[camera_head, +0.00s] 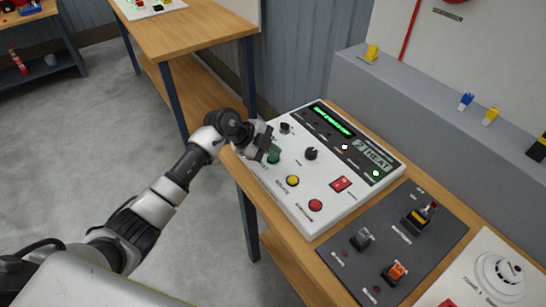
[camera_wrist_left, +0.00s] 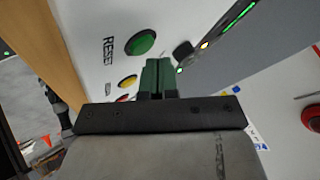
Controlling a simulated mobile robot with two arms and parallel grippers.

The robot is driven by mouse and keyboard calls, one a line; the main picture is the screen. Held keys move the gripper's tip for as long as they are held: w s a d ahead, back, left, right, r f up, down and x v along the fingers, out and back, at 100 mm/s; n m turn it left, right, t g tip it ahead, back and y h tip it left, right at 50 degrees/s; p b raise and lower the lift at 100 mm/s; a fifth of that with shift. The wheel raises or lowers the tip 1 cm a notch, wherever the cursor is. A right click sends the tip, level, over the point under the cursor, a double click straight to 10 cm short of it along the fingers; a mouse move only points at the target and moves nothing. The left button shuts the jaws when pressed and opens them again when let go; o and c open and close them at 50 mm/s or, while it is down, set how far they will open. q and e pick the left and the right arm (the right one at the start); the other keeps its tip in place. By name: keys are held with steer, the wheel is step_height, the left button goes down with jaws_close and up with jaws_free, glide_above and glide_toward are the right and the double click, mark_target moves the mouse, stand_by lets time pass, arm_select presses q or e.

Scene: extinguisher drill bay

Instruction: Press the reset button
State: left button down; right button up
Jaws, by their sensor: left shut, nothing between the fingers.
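The reset button is a round green button (camera_wrist_left: 140,43) on a white panel, with the word RESET printed beside it in the left wrist view. My left gripper (camera_head: 271,150) is at the left part of the white control panel (camera_head: 256,178) in the head view, close over the green button area, partly covering it. The shut green fingertips (camera_wrist_left: 157,68) show in the left wrist view just beside and below the button, with nothing held. I cannot see contact between the fingertips and the button. My right gripper is not in view.
A dark switch plate (camera_head: 385,245) lies to the right. Open floor lies left of the bench.

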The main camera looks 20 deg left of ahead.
mark_target(272, 160)
arm_select(q)
steer(key=shift+f, duration=0.65)
stand_by(0.8)
steer(key=shift+r, duration=0.1)
steer(key=shift+r+p, duration=0.8)
steer(key=shift+p, duration=0.2)
step_height(272, 160, up, 5)
steer(key=p, duration=0.5)
stand_by(0.4)
